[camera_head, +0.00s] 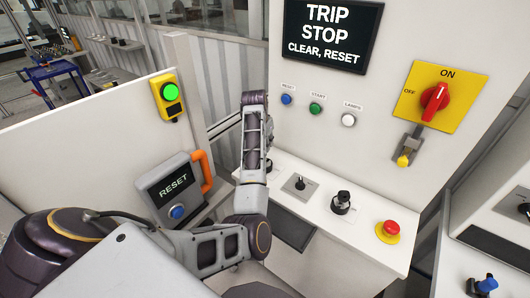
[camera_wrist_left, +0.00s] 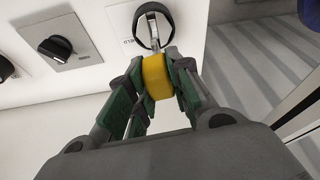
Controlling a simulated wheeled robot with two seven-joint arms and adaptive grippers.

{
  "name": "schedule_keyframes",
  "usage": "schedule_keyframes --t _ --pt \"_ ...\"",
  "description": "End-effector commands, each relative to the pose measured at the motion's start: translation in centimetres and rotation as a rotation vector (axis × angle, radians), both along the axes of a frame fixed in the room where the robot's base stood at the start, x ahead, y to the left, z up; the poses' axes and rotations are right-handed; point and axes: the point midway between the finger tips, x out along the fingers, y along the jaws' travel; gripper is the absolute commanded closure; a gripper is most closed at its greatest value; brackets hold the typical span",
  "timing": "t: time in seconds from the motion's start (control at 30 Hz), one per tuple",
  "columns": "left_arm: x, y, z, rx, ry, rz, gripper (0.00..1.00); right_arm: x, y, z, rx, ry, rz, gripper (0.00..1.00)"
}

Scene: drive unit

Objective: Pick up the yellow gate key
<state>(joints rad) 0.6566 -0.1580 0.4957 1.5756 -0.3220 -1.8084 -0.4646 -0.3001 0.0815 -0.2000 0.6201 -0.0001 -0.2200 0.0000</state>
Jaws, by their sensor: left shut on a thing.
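In the left wrist view, my left gripper (camera_wrist_left: 157,85) is shut on a yellow block-shaped handle, which I take for the yellow gate key (camera_wrist_left: 156,74). The handle sits between the two green-padded fingers. A pale metal piece and a dark ring show just beyond it, against a white panel; I cannot tell whether the key is still seated there. In the head view, my left arm reaches up in the middle, and its fingers and the held key cannot be made out. A separate yellow key-like handle (camera_head: 403,160) sits in a grey holder below the red switch. My right gripper is not in view.
A white console with a red stop button (camera_head: 392,228), a black knob (camera_head: 343,199) and a small selector (camera_head: 300,184) lies right of my arm. A RESET box (camera_head: 172,182) with an orange handle (camera_head: 203,168) stands close on its left. A yellow button box (camera_head: 168,95) is on the partition.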

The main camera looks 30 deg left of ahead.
Motion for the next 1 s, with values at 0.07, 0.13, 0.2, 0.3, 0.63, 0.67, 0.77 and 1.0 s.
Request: schedule_keyframes --t 0.07,0.13,0.2,0.3,0.63,0.67,0.77,1.0 --pt "0.0 0.0 1.1 0.002 -0.003 0.001 1.00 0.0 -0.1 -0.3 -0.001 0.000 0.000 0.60" --pt "0.1 0.0 1.9 0.001 -0.002 0.000 1.00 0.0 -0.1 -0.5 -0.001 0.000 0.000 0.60" --pt "0.0 0.0 2.6 0.001 -0.002 0.000 1.00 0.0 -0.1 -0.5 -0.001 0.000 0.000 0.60" --pt "0.0 0.0 3.2 0.000 -0.002 0.000 1.00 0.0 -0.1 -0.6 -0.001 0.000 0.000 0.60" --pt "0.0 0.0 3.5 0.000 0.000 -0.001 1.00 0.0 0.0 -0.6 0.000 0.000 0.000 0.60" --pt "0.0 0.0 3.5 0.000 0.000 0.000 1.00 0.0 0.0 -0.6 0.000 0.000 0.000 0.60" --pt "0.0 0.0 3.5 0.000 0.000 -0.001 1.00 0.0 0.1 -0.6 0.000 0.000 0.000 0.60" --pt "0.0 0.0 3.6 0.000 0.000 -0.001 1.00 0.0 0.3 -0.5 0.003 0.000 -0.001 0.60"
